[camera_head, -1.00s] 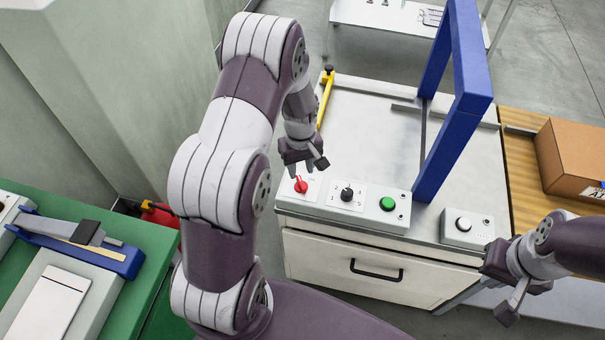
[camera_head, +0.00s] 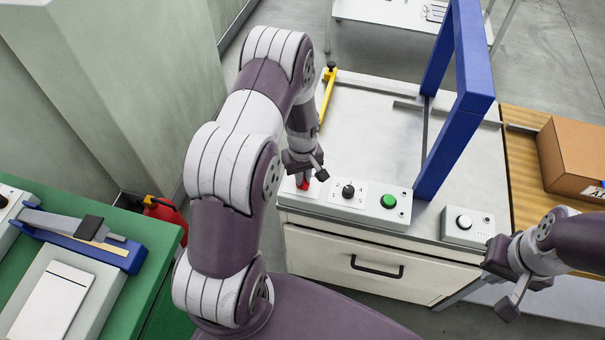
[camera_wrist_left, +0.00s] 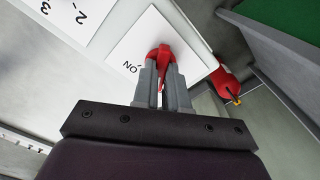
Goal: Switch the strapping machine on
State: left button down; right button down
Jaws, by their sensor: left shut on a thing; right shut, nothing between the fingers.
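The strapping machine (camera_head: 365,120) has a pale top, a blue arch (camera_head: 460,110) and a front control panel (camera_head: 325,204). A red rotary switch (camera_head: 303,184) sits at the panel's left end, partly hidden by my left gripper (camera_head: 302,178). In the left wrist view, the fingers of my left gripper (camera_wrist_left: 163,85) are shut on the red switch (camera_wrist_left: 161,55), over a white plate marked "ON". The switch's exact angle is hard to tell. My right gripper (camera_head: 503,285) is shut and empty, in front of the machine's right side.
A black selector knob (camera_head: 348,191) and a green button (camera_head: 388,201) are to the right of the switch. A cardboard box (camera_head: 575,160) lies on the wooden surface. A green bench (camera_head: 140,255) stands at left.

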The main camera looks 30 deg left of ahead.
pick_arm(q)
jog(key=m, duration=0.3)
jog(key=shift+m, duration=0.3)
jog(key=m, duration=0.3)
jog(key=shift+m, duration=0.3)
jog(key=m, duration=0.6)
jog(key=shift+w+d+r+m+b, duration=0.1)
jog(key=shift+m+b, duration=0.2)
jog(key=shift+b, duration=0.05)
jog(key=c, duration=1.3)
grip_release()
jog(key=shift+o, duration=0.7)
